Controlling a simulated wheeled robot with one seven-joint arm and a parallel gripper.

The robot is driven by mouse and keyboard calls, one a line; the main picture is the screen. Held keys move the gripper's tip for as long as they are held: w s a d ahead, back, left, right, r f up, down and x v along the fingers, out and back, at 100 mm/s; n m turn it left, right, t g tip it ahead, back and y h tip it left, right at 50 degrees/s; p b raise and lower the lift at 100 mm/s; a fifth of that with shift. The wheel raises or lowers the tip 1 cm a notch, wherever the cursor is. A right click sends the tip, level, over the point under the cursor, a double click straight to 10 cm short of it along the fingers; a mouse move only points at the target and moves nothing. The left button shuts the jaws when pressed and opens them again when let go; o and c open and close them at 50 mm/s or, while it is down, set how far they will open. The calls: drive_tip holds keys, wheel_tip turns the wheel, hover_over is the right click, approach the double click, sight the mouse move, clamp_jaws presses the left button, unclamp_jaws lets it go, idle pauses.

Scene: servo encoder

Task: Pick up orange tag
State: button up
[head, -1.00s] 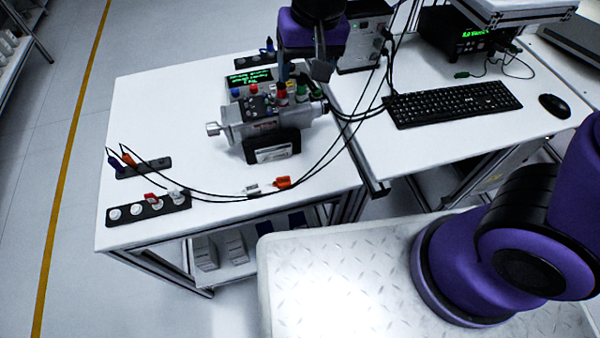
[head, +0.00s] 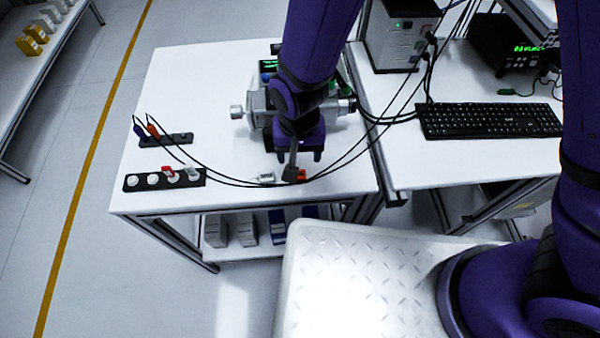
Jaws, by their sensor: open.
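The orange tag (head: 301,174) lies by the black cables near the front of the white table (head: 232,205). My gripper (head: 291,171) points down from above at the tag's left side. A finger covers part of the tag, and I cannot tell whether it touches it. The jaws are open. A white tag (head: 266,177) lies just to the left of my gripper.
The grey servo motor (head: 256,103) stands behind my arm, largely hidden. Black cables (head: 340,165) arc across the table. A black strip (head: 140,182) with round knobs and another strip with blue and orange plugs (head: 152,131) are at left. A keyboard (head: 490,121) is on the right bench.

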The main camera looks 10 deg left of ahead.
sight(299, 175)
drive_tip(key=shift+s+f, duration=0.2)
drive_tip(key=shift+f, duration=3.2)
drive_tip(key=c, duration=1)
